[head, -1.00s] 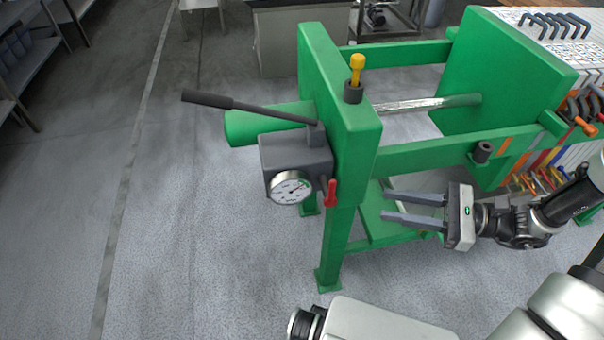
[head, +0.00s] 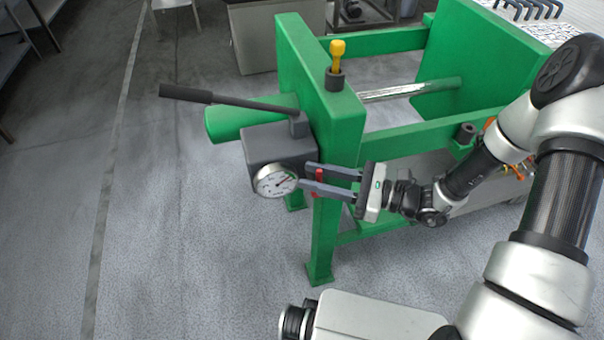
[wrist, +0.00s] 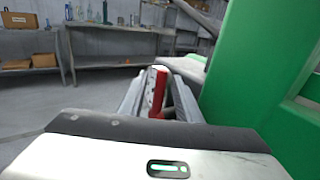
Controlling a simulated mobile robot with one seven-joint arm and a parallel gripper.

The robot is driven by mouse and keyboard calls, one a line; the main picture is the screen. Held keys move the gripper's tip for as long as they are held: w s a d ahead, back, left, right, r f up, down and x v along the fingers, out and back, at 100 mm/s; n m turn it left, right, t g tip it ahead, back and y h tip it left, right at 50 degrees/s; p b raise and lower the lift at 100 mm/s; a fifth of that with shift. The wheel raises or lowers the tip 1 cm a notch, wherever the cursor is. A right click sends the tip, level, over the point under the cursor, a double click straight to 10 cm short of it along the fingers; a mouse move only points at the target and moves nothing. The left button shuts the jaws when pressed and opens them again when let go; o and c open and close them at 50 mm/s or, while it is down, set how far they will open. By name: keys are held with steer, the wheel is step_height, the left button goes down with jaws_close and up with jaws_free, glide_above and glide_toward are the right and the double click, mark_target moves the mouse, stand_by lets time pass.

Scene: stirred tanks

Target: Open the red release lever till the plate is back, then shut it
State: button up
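The red release lever (head: 319,175) hangs on the near side of the press, right of the round gauge (head: 275,181). My gripper (head: 306,175) reaches in from the right with its fingers on either side of the lever. The lever also shows in the wrist view (wrist: 158,90), upright between the fingers. The fingers look apart, with no clear grip on it. The green plate (head: 470,65) stands at the far end of the shiny ram rod (head: 410,90). My arm hides the press's right part.
A long dark pump handle (head: 225,99) slants up to the left from the grey pump block (head: 275,147). The green end frame (head: 318,75) and side rail (head: 410,138) are close to my gripper. The floor (head: 180,240) at left is clear.

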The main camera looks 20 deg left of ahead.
steer(key=a, duration=0.3)
steer(key=shift+a, duration=0.2)
